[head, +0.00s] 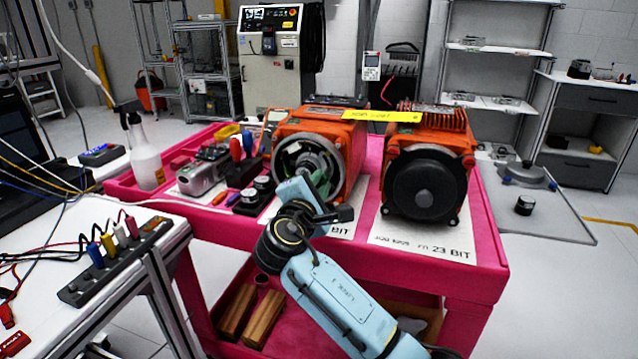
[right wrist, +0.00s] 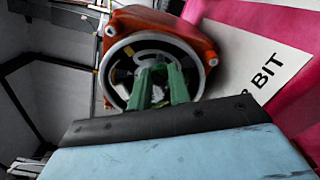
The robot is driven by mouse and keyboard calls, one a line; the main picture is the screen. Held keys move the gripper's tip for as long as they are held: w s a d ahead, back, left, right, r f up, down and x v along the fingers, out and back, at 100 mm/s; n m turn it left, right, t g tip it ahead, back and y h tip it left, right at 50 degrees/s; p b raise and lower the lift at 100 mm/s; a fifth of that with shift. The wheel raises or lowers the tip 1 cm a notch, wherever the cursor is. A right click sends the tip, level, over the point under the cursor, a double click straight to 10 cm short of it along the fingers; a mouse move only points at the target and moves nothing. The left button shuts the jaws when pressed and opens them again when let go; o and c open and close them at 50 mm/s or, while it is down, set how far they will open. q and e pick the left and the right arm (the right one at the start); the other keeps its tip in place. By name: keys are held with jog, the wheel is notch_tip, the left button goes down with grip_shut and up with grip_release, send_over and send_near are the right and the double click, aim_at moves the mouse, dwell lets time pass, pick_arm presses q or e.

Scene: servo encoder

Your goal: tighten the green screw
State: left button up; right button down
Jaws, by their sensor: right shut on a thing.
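The orange servo motor (head: 350,133) stands at the middle of the pink cart, with its round open end facing me. Its metal ring and inner parts also show in the right wrist view (right wrist: 112,68). My right gripper (head: 322,178) reaches up to this open end. The green screw cannot be told apart from the green fingers. My left gripper is not in view.
A second orange motor (head: 429,187) with a dark round cover stands to the right on a white sheet. A spray bottle (head: 144,155), a grey metal part (head: 203,172) and small tools crowd the cart's left side. A white table (head: 150,240) with cables stands at left.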

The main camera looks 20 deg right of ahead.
jog(key=m, duration=0.3)
jog(key=shift+f, duration=0.1)
jog(key=shift+m, duration=0.4)
jog(key=m+b, duration=0.4)
jog(key=m, duration=0.3)
jog(key=shift+f, duration=0.1)
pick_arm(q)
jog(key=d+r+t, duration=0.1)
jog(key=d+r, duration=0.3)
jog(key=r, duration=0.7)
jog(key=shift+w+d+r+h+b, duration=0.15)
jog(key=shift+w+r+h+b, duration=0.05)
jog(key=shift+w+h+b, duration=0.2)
pick_arm(e)
jog(key=shift+m, duration=1.1)
jog(key=c, duration=1.3)
grip_release()
